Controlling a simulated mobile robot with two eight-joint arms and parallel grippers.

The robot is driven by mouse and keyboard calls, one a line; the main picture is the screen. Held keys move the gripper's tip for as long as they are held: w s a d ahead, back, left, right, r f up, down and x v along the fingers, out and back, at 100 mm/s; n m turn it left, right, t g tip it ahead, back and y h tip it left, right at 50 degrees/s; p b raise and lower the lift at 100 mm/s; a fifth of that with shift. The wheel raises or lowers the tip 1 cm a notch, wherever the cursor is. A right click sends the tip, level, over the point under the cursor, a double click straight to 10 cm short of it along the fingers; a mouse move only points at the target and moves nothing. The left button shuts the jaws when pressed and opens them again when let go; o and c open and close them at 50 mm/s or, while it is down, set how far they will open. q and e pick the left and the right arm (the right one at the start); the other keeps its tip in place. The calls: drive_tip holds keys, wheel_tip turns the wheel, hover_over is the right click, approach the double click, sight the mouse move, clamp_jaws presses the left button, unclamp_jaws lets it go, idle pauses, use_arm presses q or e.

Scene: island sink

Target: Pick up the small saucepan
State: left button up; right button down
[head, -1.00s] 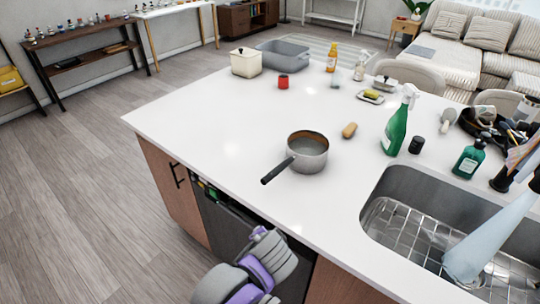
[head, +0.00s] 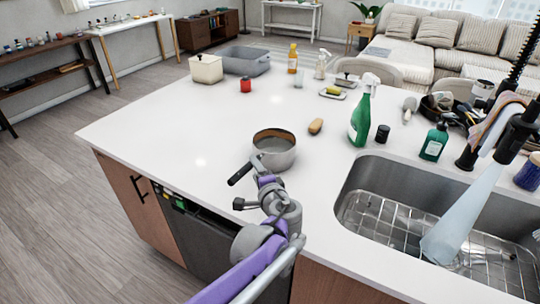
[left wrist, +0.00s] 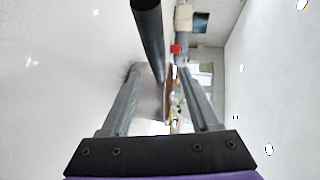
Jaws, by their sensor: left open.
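The small saucepan (head: 281,160), grey with a brown inner rim, stands upright on the white island near its front edge. Its dark handle (head: 240,174) points toward the front left. My left gripper (head: 251,190) is just in front of the pan, close to the handle, above the counter's front edge. In the left wrist view its two fingers (left wrist: 163,105) are apart. The dark handle (left wrist: 150,40) shows ahead of them, and part of the grey pan (left wrist: 150,98) shows between them. I cannot tell whether a finger touches it. My right gripper is not in view.
A green spray bottle (head: 360,122) and a dark cup (head: 382,134) stand farther right. The sink (head: 362,182) with its wire rack is at right. The counter left of the pan is clear.

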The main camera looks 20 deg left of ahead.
use_arm(q)
drive_tip(key=x, duration=0.5)
drive_tip(key=shift+f, duration=0.1)
clamp_jaws()
idle(1.2)
